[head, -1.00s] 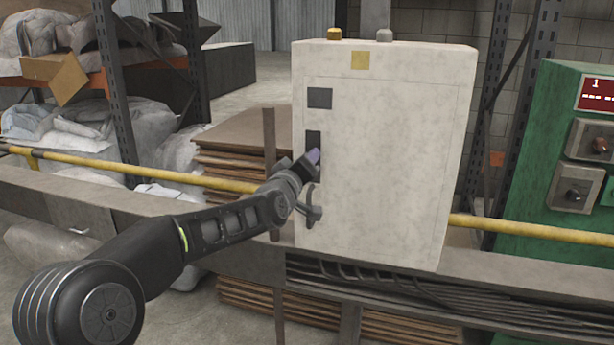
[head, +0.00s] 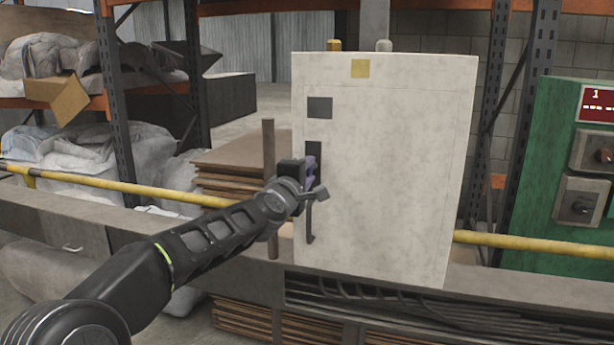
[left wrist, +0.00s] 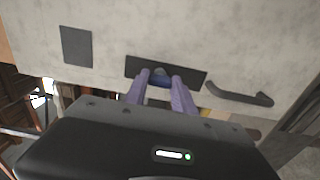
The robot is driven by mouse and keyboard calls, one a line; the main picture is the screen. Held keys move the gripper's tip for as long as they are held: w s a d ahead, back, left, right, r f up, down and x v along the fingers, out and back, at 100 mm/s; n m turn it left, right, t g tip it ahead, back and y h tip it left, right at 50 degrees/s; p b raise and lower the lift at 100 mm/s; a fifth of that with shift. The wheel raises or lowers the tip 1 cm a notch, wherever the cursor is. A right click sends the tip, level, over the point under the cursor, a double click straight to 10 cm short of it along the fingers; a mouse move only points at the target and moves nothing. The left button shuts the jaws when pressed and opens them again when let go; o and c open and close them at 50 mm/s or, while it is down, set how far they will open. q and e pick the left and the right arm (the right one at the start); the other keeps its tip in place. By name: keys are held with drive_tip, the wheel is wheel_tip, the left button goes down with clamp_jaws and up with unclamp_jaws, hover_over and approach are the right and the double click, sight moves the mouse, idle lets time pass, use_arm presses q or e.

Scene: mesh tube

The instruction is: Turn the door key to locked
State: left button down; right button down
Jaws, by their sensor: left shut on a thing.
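The pale cabinet (head: 390,180) stands in the middle of the head view, its door closed. A dark lock plate (head: 314,150) sits near the door's left edge; it also shows in the left wrist view (left wrist: 198,77). My left gripper (head: 309,175) is at this plate. In the left wrist view its two purple fingers (left wrist: 160,82) are shut on the small bluish door key (left wrist: 160,73) in front of the plate. The key is mostly hidden between the fingers, so its exact angle is hard to tell. My right gripper is not in view.
A dark door handle (head: 309,222) is just below the lock plate and close to my gripper. A dark square (head: 320,107) is above it. A yellow rail (head: 130,187) runs behind the cabinet. A green control panel (head: 570,170) stands at the right.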

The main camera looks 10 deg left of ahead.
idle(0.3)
use_arm(q)
drive_tip(key=c, duration=1)
unclamp_jaws()
drive_tip(key=shift+c, duration=0.2)
drive_tip(key=s+b, duration=0.1)
drive_tip(key=s, duration=0.6)
drive_tip(key=shift+s+a+b, duration=0.3)
drive_tip(key=shift+s, duration=0.1)
